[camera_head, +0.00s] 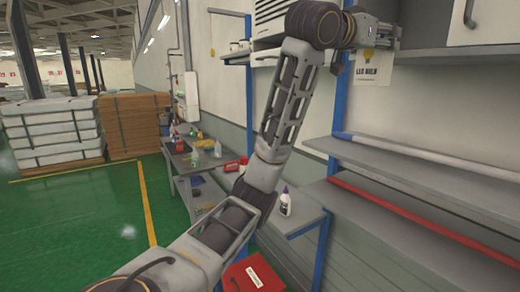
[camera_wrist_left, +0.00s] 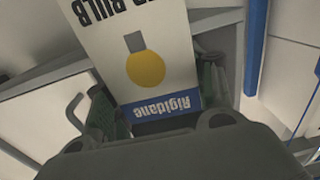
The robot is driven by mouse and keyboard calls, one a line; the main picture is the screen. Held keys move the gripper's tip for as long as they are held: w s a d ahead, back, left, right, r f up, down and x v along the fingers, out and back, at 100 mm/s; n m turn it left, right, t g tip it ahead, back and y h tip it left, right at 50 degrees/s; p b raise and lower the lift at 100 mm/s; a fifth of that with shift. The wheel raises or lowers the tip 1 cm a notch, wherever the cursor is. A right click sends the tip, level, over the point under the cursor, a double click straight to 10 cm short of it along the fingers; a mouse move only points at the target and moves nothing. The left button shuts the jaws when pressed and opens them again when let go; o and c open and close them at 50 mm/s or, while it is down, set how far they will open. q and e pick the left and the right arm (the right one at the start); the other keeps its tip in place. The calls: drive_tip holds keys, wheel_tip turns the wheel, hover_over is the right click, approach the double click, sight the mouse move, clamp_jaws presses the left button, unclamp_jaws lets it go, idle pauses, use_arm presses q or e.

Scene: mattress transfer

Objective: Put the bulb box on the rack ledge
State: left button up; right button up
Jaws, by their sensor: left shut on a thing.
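The bulb box (camera_head: 372,70) is a white box with a yellow bulb picture and "LED BULB" print. It is near the top right of the head view, upright there. My left gripper (camera_head: 372,40) is shut on its upper part and holds it up at the left end of the grey upper rack ledge (camera_head: 455,61). Whether the box touches the ledge cannot be told. In the left wrist view the box (camera_wrist_left: 145,60) appears upside down between the fingers of my left gripper (camera_wrist_left: 160,95). My right gripper is not in view.
Blue posts (camera_head: 338,95) carry the rack. A lower shelf holds a white-and-blue tube (camera_head: 430,155), with a red bar (camera_head: 400,212) below. White cabinets (camera_head: 485,22) hang above the ledge. A bottle (camera_head: 285,202) stands on the workbench. The visible upper ledge right of the box is clear.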

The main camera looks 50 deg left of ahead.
use_arm(q)
drive_tip(key=s+d+f, duration=0.2)
drive_tip(key=s+f, duration=0.1)
drive_tip(key=f, duration=2.1)
drive_tip(key=s+d+f+y, duration=0.1)
drive_tip(key=s+f, duration=0.3)
drive_tip(key=f, duration=2.1)
drive_tip(key=s+d+f+n, duration=0.1)
drive_tip(key=s+d+f, duration=0.3)
drive_tip(key=f, duration=2)
drive_tip(key=shift+s+f+y, duration=0.25)
drive_tip(key=shift+f+y, duration=0.1)
drive_tip(key=shift+y, duration=0.05)
drive_tip(key=shift+f+b, duration=1.65)
drive_tip(key=shift+f+b, duration=0.4)
